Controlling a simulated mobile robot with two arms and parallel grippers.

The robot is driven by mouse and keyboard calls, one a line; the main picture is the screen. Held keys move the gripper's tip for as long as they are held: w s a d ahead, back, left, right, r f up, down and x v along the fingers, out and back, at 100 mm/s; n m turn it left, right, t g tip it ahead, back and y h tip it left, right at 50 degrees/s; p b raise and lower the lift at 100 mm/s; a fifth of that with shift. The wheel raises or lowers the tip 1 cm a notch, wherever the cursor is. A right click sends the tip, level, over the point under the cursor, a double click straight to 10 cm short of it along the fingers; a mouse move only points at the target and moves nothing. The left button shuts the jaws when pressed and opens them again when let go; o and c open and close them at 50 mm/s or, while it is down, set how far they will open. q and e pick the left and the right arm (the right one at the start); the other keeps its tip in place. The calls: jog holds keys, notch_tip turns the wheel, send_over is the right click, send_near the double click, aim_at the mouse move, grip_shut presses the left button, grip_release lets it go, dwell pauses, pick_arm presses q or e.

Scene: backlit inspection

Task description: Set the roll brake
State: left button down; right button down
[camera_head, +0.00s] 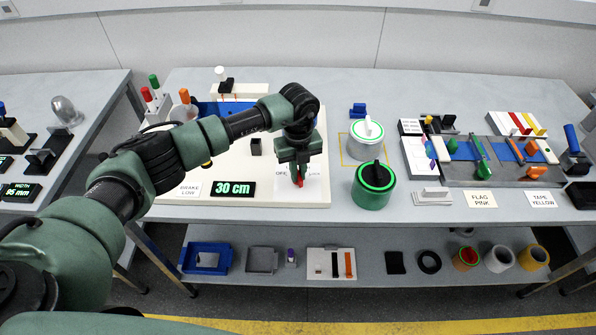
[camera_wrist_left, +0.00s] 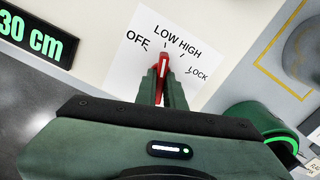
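A white dial card (camera_wrist_left: 128,62) on the pale board carries the marks OFF, LOW, HIGH and LOCK. A red lever (camera_wrist_left: 163,62) with a white line stands at its middle; its line points up toward LOW, and the exact mark is hard to tell. My left gripper (camera_wrist_left: 163,84) has its fingers on both sides of the lever, close against it. In the head view, my left gripper (camera_head: 298,174) comes down over the card, with the red lever (camera_head: 299,182) showing at the fingertips. A sign (camera_head: 190,190) reads BRAKE LOW. My right gripper is not in view.
A black display (camera_head: 234,189) reading 30 cm lies left of the card.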

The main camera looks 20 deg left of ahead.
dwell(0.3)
pick_arm(q)
jog(key=shift+f+m+b, duration=0.2)
jog(key=shift+m+b, duration=1)
jog(key=shift+b, duration=0.05)
jog(key=m+b, duration=0.6)
jog(key=shift+a, duration=0.1)
jog(key=m+b, duration=0.3)
jog(key=shift+m, duration=0.4)
jog(key=shift+r+m+b, duration=0.2)
jog(key=shift+m+b, duration=1.05)
jog(key=shift+m, duration=0.55)
jog(key=c, duration=1.5)
grip_release()
